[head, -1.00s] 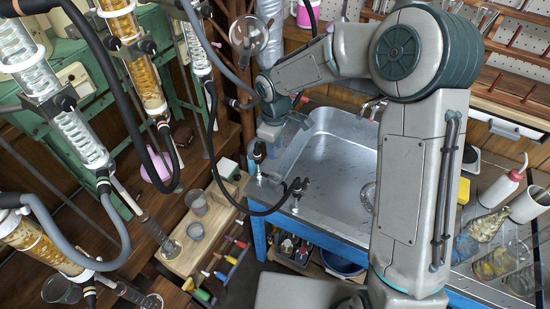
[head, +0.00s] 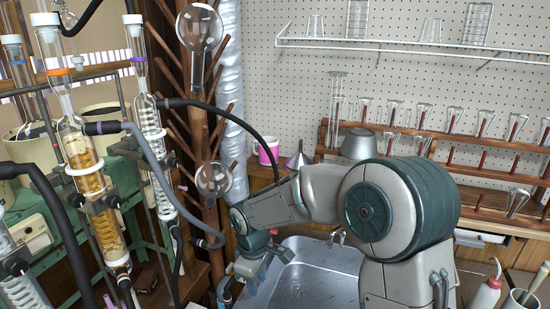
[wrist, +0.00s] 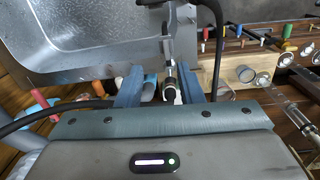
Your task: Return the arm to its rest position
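My gripper (wrist: 161,80) shows two blue fingers held apart in the wrist view. A metal and black tap fitting (wrist: 170,85) shows in the gap between them, and I see no finger closed on it. In the head view my arm bends over the sink toward the left, with the wrist low at the sink's left rim.
Glass condensers (head: 85,170) with hoses stand close on the left. A wooden post (head: 200,130) carries round flasks beside the wrist. The metal sink (head: 310,285) lies below my arm. A pink-banded mug (head: 266,152), a funnel (head: 298,158) and a glassware rack (head: 460,150) stand behind.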

